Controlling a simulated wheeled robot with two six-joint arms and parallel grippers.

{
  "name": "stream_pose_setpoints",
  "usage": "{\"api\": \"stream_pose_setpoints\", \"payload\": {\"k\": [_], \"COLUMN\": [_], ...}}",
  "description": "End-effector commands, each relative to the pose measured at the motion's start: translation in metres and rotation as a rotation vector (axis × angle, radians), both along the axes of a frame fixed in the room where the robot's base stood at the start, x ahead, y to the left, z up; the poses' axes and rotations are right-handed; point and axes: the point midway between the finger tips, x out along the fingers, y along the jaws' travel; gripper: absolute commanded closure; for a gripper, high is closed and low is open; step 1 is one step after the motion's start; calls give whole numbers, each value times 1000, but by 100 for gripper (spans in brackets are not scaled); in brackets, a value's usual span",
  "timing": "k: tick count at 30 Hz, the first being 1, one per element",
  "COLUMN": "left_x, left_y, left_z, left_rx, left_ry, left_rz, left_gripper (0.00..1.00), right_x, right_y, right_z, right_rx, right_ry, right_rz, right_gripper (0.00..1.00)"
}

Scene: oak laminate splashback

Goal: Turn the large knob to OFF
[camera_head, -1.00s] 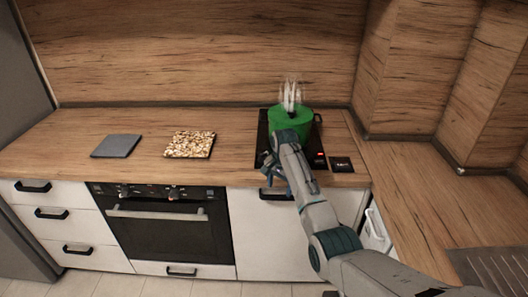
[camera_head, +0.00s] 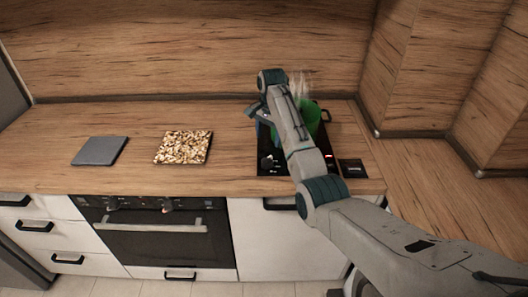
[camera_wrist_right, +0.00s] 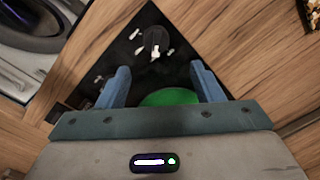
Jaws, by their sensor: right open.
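A black knob with a white pointer mark (camera_wrist_right: 155,42) sits on the black hob (camera_wrist_right: 135,65), with white marks around it. In the head view the knob (camera_head: 267,162) shows at the hob's front left. My right gripper (camera_wrist_right: 162,80) is open and empty, its two blue fingers apart, with the knob beyond their tips in the wrist view. In the head view this gripper (camera_head: 260,126) is over the hob's left side, partly hidden by its own arm, apart from the knob. My left gripper is not in view.
A green steaming pot (camera_head: 312,116) stands on the hob, partly behind my right arm; its green also shows between the fingers (camera_wrist_right: 168,97). A red light (camera_head: 328,156) glows on the hob. A grey board (camera_head: 100,151) and a speckled board (camera_head: 183,147) lie left. The counter between is clear.

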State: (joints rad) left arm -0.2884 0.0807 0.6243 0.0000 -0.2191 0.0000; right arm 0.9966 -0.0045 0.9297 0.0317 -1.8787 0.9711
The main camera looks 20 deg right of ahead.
Motion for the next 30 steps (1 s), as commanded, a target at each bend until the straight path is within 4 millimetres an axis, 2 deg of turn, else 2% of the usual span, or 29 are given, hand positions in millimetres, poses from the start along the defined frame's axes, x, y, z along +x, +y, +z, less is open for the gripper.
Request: {"api": "stream_pose_setpoints", "payload": {"k": [5,9,16,23,30], "left_x": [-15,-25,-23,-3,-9], "left_y": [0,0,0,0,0], "left_z": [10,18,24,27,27], "left_rx": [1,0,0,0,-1], "left_ry": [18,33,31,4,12], "left_rz": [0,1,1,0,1], "left_gripper": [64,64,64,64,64], "right_x": [0,1,3,3,4], "right_y": [1,2,3,4,4], "right_z": [-23,-51,-89,-104,-104], "right_rx": [0,0,0,0,-1], "right_ry": [6,5,4,1,1], "right_rz": [0,1,1,1,1], "right_gripper": [40,40,40,40,40]}}
